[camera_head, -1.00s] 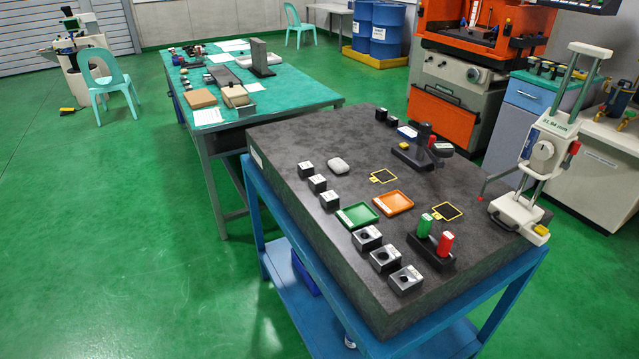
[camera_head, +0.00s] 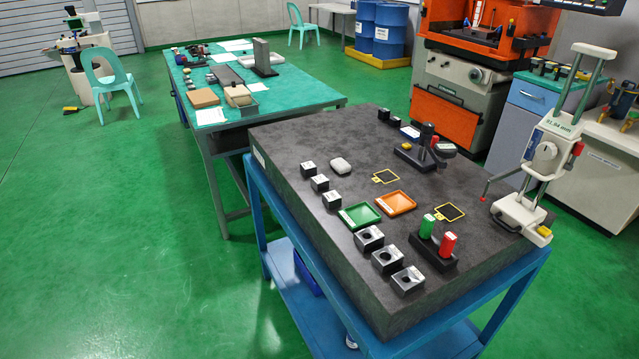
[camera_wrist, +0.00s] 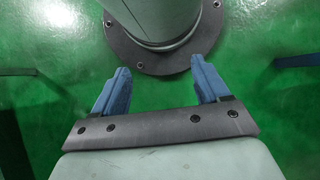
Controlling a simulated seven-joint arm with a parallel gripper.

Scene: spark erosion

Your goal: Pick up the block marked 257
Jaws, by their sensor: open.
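Several small dark blocks with pale marked tops sit on the dark granite plate (camera_head: 290,225); their numbers are too small to read, so I cannot tell which is 257. Three smaller blocks stand in a row along the left edge, the middle one here (camera_head: 319,183). Three larger silvery blocks with dark round holes stand at the front, the middle one here (camera_head: 387,260). My gripper (camera_wrist: 158,82) shows only in the wrist view, with its two blue fingers apart and nothing between them. It points at the green floor and my round base, with no block in that view.
On the plate are a green tray (camera_head: 346,222), an orange tray (camera_head: 410,205), a black holder with a green and a red piece (camera_head: 433,255), a dial-gauge stand (camera_head: 411,158) and a tall height gauge (camera_head: 535,180). A green-topped table (camera_head: 290,98) stands behind.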

